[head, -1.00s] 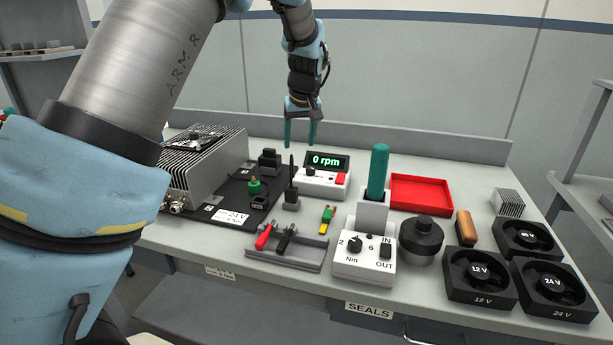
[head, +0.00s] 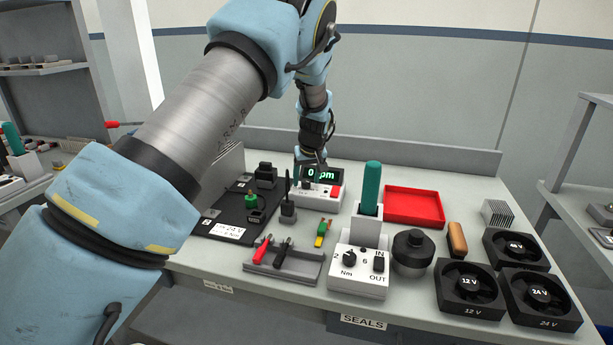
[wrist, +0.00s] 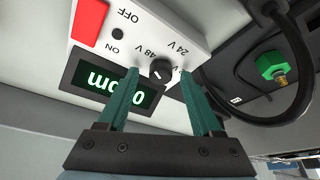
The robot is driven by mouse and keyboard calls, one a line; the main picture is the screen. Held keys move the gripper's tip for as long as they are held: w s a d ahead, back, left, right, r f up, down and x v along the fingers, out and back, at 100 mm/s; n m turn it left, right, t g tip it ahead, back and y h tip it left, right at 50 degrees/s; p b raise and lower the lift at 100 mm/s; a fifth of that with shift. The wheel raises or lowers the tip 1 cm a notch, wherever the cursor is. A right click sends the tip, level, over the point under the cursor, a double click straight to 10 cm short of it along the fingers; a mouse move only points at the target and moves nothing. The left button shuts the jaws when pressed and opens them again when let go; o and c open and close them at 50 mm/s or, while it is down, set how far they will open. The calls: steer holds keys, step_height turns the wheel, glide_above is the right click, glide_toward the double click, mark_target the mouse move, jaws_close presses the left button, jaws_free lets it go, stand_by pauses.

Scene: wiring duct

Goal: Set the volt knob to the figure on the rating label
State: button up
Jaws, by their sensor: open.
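The white control box (head: 318,200) stands on the bench with a green display reading rpm and a red switch. In the wrist view its black volt knob (wrist: 160,70) sits between marks reading 48 V and 24 V; I cannot tell for sure which its white pointer faces. My gripper (wrist: 158,82) is open, its green fingers on either side of the knob; I cannot tell whether they touch it. In the head view my gripper (head: 310,172) is at the box, partly covering the display. The rating label (head: 228,231) on the dark plate appears to read 24 V.
A green-handled tool (head: 371,188) stands upright in a holder to the right. A red tray (head: 414,220) and several fans lie further right.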

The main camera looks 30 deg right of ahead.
steer(key=shift+f, duration=0.15)
steer(key=shift+c, duration=0.3)
jaws_close()
